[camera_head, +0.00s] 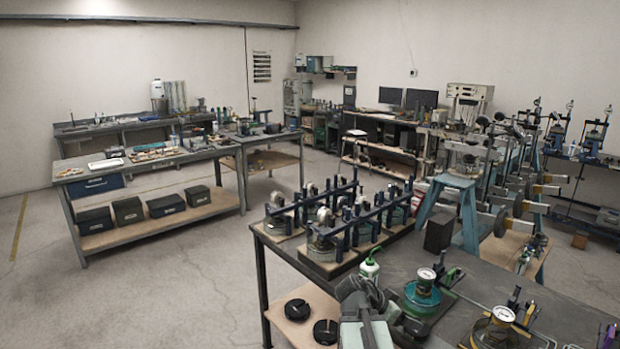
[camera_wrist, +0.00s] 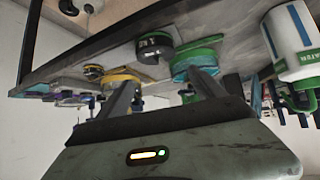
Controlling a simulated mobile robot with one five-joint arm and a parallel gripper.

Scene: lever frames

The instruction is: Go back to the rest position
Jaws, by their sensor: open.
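My gripper (camera_wrist: 167,82) shows in the wrist view with its two dark fingers apart and nothing between them. The bench appears upside down above it. Green and yellow round devices (camera_wrist: 192,55) lie beyond the fingertips; I cannot tell how far off they are. In the head view my grey-green arm shows at the bottom centre, by the near bench (camera_head: 480,277), and the fingertips cannot be made out there. The lever frames (camera_head: 338,222), dark blue with round dials, stand on the bench's far left part.
A white bottle with a green cap (camera_head: 369,264) stands close to my arm; it also shows in the wrist view (camera_wrist: 291,42). Dial devices (camera_head: 423,287) stand to the right. Black discs (camera_head: 298,310) lie on the lower shelf. The floor (camera_head: 185,285) at left is clear.

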